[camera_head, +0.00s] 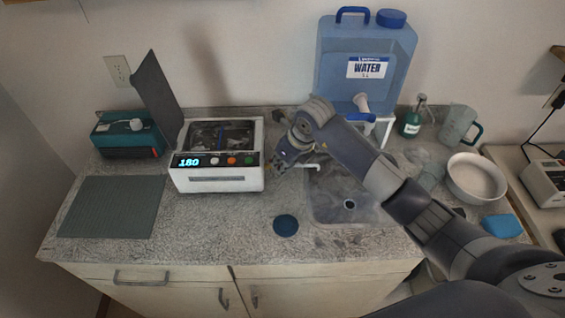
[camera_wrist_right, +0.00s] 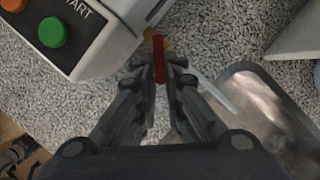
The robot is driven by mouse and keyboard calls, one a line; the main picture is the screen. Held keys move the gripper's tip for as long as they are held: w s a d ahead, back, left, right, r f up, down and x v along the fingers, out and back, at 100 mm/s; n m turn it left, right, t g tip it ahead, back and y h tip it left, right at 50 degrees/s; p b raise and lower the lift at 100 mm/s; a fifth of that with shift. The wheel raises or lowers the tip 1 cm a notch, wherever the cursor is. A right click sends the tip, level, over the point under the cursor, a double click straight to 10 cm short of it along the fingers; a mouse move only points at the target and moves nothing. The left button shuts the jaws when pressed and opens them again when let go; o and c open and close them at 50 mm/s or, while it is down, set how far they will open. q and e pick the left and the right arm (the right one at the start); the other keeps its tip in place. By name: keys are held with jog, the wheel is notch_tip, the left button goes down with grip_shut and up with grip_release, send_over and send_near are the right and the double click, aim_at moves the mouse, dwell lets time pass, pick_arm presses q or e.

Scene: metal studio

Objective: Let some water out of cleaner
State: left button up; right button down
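The cleaner (camera_head: 218,181) is a white box on the counter with a lit display reading 180, coloured buttons and an open-looking top with dark contents. On its right side, the wrist view shows a red valve handle (camera_wrist_right: 158,50). A pale thin spout (camera_wrist_right: 217,92) runs from near the valve toward the sink; it also shows in the head view (camera_head: 308,166). My right gripper (camera_wrist_right: 158,75) is beside the cleaner, its fingertips close on both sides of the red handle, seemingly shut on it. Whether water flows cannot be made out. My left gripper is not in view.
The sink (camera_head: 345,205) lies right of the cleaner. A blue water jug (camera_head: 335,75) stands behind it. A blue round lid (camera_head: 285,225) lies in front. A white bowl (camera_head: 476,180) and a green bottle (camera_head: 411,123) stand at right, a grey mat (camera_head: 112,207) at left.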

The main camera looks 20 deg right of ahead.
jog(key=shift+a+m, duration=0.1)
jog(key=shift+m, duration=0.2)
jog(key=shift+s+a+m+h+b, duration=0.1)
jog(key=shift+a+m+h+b, duration=0.15)
jog(key=shift+m, duration=0.25)
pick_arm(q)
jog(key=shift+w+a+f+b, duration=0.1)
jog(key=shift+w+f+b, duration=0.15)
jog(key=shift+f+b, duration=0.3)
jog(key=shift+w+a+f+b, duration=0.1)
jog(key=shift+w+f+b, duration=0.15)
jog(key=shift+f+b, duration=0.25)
pick_arm(e)
jog(key=shift+s+a+m+t+h, duration=0.15)
jog(key=shift+a+m+h, duration=0.3)
jog(key=shift+m, duration=0.6)
jog(key=shift+a+m+t+h, duration=0.15)
jog(key=shift+a+m+h, duration=0.25)
jog(key=shift+m, duration=0.65)
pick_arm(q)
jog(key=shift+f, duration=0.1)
pick_arm(e)
jog(key=c, duration=1.7)
grip_release()
jog(key=shift+d, duration=0.1)
jog(key=shift+r, duration=0.1)
